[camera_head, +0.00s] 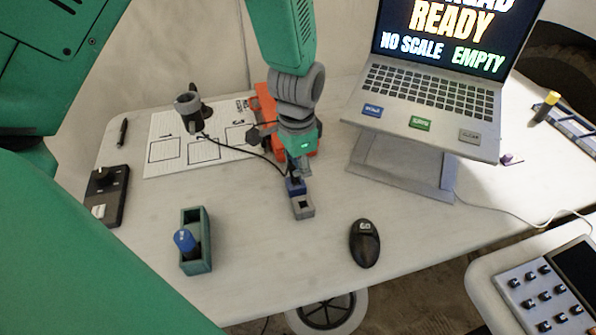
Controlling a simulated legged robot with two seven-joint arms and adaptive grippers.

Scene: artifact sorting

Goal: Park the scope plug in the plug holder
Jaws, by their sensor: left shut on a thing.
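My left gripper (299,168) reaches down from the top and is shut on the scope plug (295,187), a small dark blue piece. A black cable runs from the plug to the dark scope (191,107) on its stand at the back left. A small grey block (303,208) with a dark square opening sits directly at the near end of the plug, likely the plug holder. I cannot tell whether the plug is seated in it or only against it. The gripper's fingertips are partly hidden. My right gripper is not in view.
A teal box (196,262) with a blue-topped piece stands front left. A black mouse-like device (364,244) lies front right. An orange object (268,112) is behind the gripper. A laptop (430,100) on a stand is at right. A white sheet (170,150) lies back left.

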